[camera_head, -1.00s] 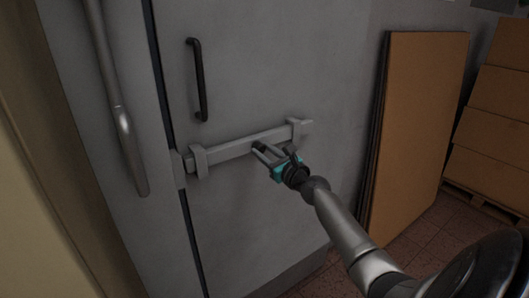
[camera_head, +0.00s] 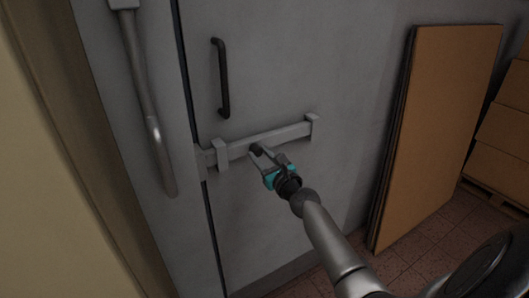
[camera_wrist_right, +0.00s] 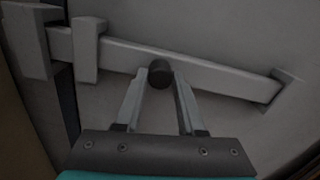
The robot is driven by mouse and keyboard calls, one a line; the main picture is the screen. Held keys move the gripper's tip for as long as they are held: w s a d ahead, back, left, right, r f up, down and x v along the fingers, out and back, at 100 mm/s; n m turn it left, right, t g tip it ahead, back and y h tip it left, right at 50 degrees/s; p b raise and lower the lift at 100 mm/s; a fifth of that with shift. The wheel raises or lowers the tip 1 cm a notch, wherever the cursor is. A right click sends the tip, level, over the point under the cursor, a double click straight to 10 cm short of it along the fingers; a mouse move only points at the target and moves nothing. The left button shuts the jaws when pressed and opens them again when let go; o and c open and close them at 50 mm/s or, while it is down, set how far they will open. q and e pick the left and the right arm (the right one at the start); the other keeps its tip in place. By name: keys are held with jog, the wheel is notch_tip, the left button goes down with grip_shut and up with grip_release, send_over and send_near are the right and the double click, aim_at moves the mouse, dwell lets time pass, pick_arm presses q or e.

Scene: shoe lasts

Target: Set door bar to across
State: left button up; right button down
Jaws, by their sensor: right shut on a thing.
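The door bar (camera_head: 270,138) is a grey flat bar on the grey door, held by a left guide bracket (camera_head: 220,154) and a right guide bracket (camera_head: 312,126). It also shows in the wrist view (camera_wrist_right: 215,75). Its left end sticks out past the left guide toward a keeper (camera_wrist_right: 26,40) on the frame side; I cannot tell how far it enters. A dark round knob (camera_wrist_right: 160,73) stands on the bar. My right gripper (camera_head: 257,152) has its two fingers on either side of the knob, shut on it. My left gripper is not in view.
A black pull handle (camera_head: 221,78) is above the bar. A long metal handle (camera_head: 152,125) is on the panel left of the door gap. Brown boards (camera_head: 440,130) lean at the right, with stacked boxes (camera_head: 505,120) behind. The tiled floor (camera_head: 425,250) is partly clear.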

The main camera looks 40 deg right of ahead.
jog(key=shift+a+f, duration=0.15)
jog(key=shift+a, duration=0.15)
jog(key=c, duration=0.5)
grip_release()
jog(key=shift+s, duration=0.65)
jog(key=s+a, duration=0.2)
jog(key=s, duration=1.1)
jog(key=shift+s, duration=0.4)
